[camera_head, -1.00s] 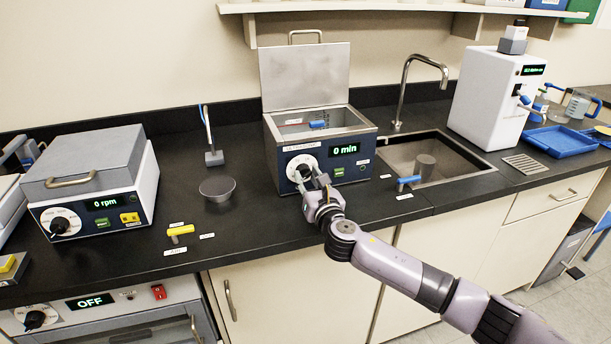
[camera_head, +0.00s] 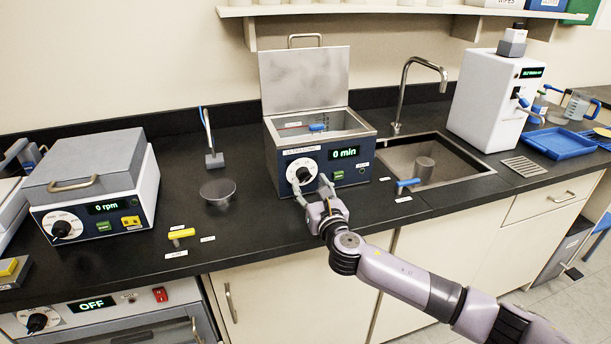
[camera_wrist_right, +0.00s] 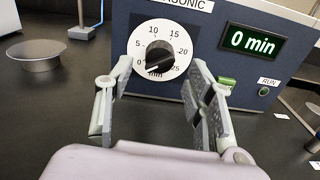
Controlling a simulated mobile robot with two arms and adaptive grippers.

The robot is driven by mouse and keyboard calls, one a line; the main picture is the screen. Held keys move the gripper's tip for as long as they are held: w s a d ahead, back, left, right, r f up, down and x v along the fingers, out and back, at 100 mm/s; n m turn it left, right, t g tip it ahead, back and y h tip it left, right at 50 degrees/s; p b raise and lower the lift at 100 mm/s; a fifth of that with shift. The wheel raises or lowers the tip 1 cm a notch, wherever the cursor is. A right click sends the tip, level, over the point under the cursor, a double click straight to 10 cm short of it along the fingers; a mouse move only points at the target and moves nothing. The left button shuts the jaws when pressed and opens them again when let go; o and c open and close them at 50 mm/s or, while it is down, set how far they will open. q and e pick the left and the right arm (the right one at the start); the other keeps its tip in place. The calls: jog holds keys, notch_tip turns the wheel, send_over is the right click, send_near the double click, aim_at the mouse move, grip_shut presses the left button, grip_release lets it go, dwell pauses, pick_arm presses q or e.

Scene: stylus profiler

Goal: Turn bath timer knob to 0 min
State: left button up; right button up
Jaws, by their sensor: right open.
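The ultrasonic bath (camera_head: 322,147) stands on the bench with its lid raised. Its timer knob (camera_head: 302,174) is black on a white dial, and the display (camera_head: 345,153) reads 0 min. In the right wrist view the knob (camera_wrist_right: 159,56) points to the lower left, near the 0 mark. My right gripper (camera_head: 312,188) is open just in front of the dial; in the right wrist view its fingers (camera_wrist_right: 150,100) stand apart below the knob, with nothing between them. My left gripper is not in view.
A sink (camera_head: 435,160) with a tap lies right of the bath, and a blue-handled item (camera_head: 408,183) lies by its front edge. A round grey dish (camera_head: 217,189) and a yellow-handled item (camera_head: 181,234) are to the left. A centrifuge-like box (camera_head: 92,190) stands farther left.

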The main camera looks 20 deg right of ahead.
jog(key=s+p, duration=0.1)
jog(key=s, duration=0.3)
jog(key=shift+s+r, duration=0.1)
jog(key=shift+s, duration=0.05)
jog(key=shift+s+p, duration=0.4)
jog(key=shift+s, duration=0.3)
